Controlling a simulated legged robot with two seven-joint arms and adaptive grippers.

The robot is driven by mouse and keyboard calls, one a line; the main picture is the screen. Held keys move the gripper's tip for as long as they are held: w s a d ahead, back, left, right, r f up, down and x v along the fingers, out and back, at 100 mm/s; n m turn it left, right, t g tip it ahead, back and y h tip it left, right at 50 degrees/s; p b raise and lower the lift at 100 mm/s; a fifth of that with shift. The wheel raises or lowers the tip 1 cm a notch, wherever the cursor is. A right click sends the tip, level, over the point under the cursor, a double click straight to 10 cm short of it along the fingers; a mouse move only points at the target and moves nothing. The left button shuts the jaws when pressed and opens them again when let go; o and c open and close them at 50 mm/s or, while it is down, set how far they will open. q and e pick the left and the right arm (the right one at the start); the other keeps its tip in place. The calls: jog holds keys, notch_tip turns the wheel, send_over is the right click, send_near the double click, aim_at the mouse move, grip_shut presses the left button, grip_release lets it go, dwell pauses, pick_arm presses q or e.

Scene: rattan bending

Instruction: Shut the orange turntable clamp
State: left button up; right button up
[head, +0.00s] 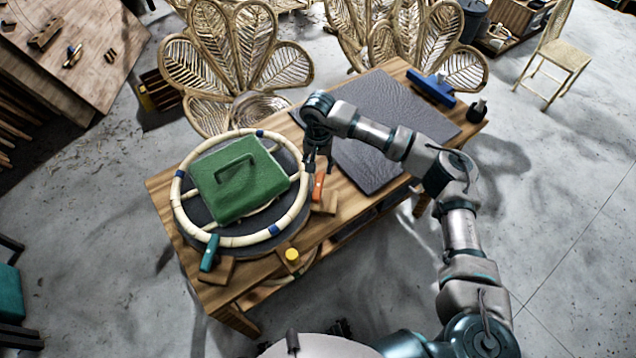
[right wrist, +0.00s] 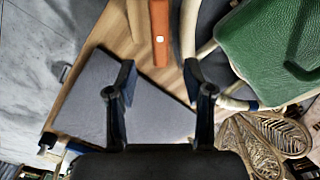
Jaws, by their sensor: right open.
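The orange turntable clamp (head: 318,186) stands on a wooden block (head: 325,204) at the right edge of the round turntable (head: 300,158). In the right wrist view the clamp's orange lever (right wrist: 160,32) points toward the gap between my fingers. My right gripper (head: 316,164) is open and empty, just above and beside the orange lever; its fingers also show in the right wrist view (right wrist: 158,80). I cannot tell whether it touches the lever. A pale rattan ring (head: 222,241) lies on the turntable around a green block with a handle (head: 238,180). My left gripper is not in view.
A teal clamp (head: 209,253) stands at the turntable's front left. A yellow knob (head: 292,254) is at the table's front edge. A dark mat (head: 372,150) covers the table's right part, with a blue tool (head: 431,88) and a dark bottle (head: 478,110) beyond. Rattan chairs (head: 245,45) stand behind.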

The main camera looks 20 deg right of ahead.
aim_at(318, 184)
notch_tip(318, 184, down, 10)
jog(key=shift+r, duration=0.2)
grip_shut()
